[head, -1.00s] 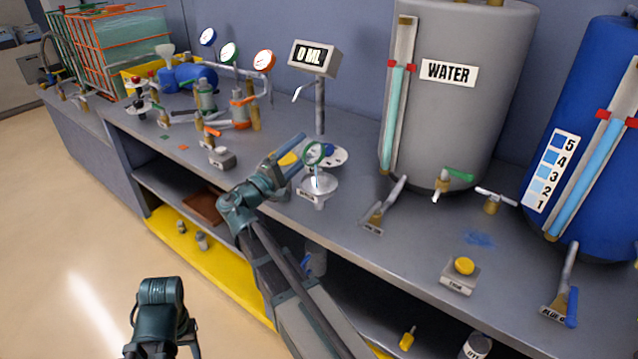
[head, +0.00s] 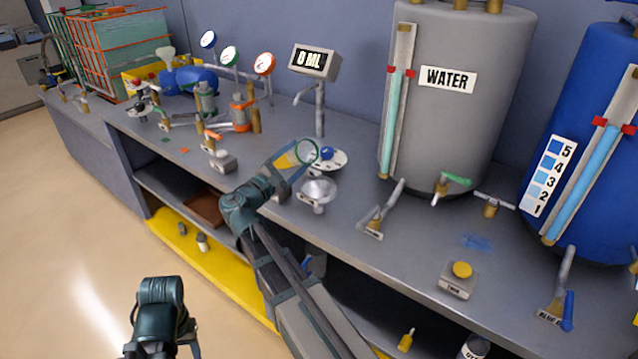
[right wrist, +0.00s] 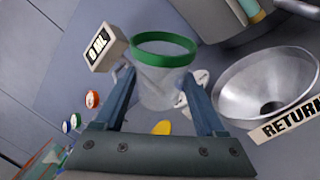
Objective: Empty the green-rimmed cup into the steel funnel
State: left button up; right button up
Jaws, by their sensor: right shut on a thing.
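The clear green-rimmed cup (head: 306,151) is between the fingers of my right gripper (head: 290,158), which is shut on it. It also shows in the right wrist view (right wrist: 162,70), where I see no clear liquid in it. In the right wrist view the funnel (right wrist: 265,88) is to the right of the cup, with a RETURN label. My left gripper does not show.
A display (head: 314,61) on a post stands behind the cup. A white disc (head: 333,160) lies behind the funnel. The grey WATER tank (head: 450,100) and blue tank (head: 590,130) stand to the right.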

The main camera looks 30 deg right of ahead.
aim_at(288, 160)
jog(key=shift+s+f+n, duration=0.1)
jog(key=shift+f+n, duration=0.15)
jog(key=shift+n, duration=0.35)
jog(key=shift+w+f+n+y, duration=0.2)
jog(key=shift+f+n+y, duration=0.35)
jog(key=shift+n, duration=0.35)
jog(key=shift+w+a+r+n+p, duration=0.1)
jog(key=shift+w+r+n+p, duration=0.6)
jog(key=shift+n+p, duration=0.35)
jog(key=f, duration=0.1)
jog(key=w+f+n+y+b, duration=0.1)
jog(key=shift+f+b, duration=0.3)
jog(key=shift+f, duration=0.05)
jog(key=n+p, duration=0.1)
jog(key=w+n+g, duration=0.1)
jog(key=n, duration=0.1)
jog(key=shift+w+a+y+p, duration=0.15)
jog(key=shift+w+y+p, duration=0.1)
jog(key=shift+w+p, duration=0.1)
jog(key=shift+w+r+n+p, duration=0.15)
jog(key=shift+w+n+p, duration=0.05)
jog(key=shift+n+p, duration=0.25)
jog(key=shift+g, duration=0.3)
